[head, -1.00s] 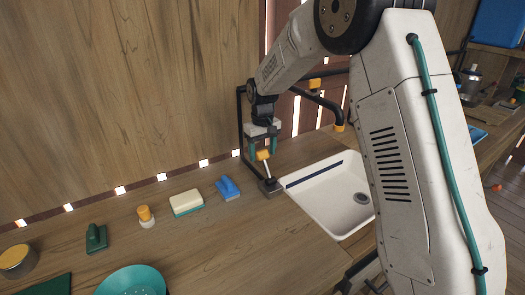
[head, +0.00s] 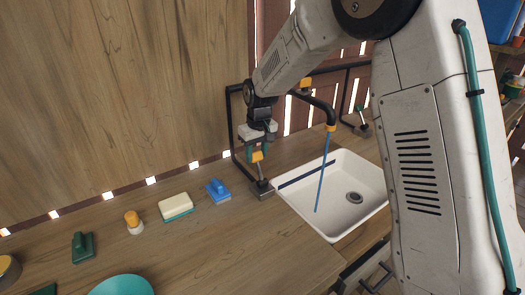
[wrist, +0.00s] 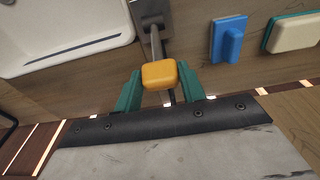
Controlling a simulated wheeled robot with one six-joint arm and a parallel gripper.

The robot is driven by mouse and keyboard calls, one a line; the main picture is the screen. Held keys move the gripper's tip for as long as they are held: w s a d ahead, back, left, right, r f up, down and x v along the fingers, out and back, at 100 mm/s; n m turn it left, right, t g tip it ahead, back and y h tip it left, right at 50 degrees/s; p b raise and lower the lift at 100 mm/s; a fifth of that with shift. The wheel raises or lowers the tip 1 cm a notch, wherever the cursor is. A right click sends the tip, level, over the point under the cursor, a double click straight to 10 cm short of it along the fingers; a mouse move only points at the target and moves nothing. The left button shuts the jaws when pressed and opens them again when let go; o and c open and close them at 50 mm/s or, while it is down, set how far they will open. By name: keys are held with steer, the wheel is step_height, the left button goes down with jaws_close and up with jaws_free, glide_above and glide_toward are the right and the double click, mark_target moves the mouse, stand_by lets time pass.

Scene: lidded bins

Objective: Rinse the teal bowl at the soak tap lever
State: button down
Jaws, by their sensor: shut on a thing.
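The teal bowl (head: 122,286) sits on the wooden counter at the bottom edge of the head view, partly cut off. The soak tap lever (head: 259,172) stands on a dark base beside the white sink (head: 287,198); its orange knob (wrist: 160,74) shows in the wrist view. My gripper (head: 258,153) is shut on the lever's orange knob, with a teal finger on each side in the wrist view (wrist: 158,92). A blue stream of water (head: 322,178) runs from the tap spout (head: 331,127) into the sink.
A blue brush (head: 218,191), a cream and teal sponge (head: 175,207), an orange-capped bottle (head: 133,222) and a dark green tool (head: 82,247) stand in a row along the wall.

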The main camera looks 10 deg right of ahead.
steer(key=shift+s+d, duration=0.1)
steer(key=shift+s, duration=0.05)
steer(key=c, duration=0.8)
jaws_free()
steer(key=shift+c, duration=0.2)
steer(key=shift+r, duration=0.15)
step_height(320, 180, up, 8)
steer(key=shift+s+d+f, duration=0.2)
steer(key=shift+s+f, duration=0.05)
steer(key=shift+s, duration=0.15)
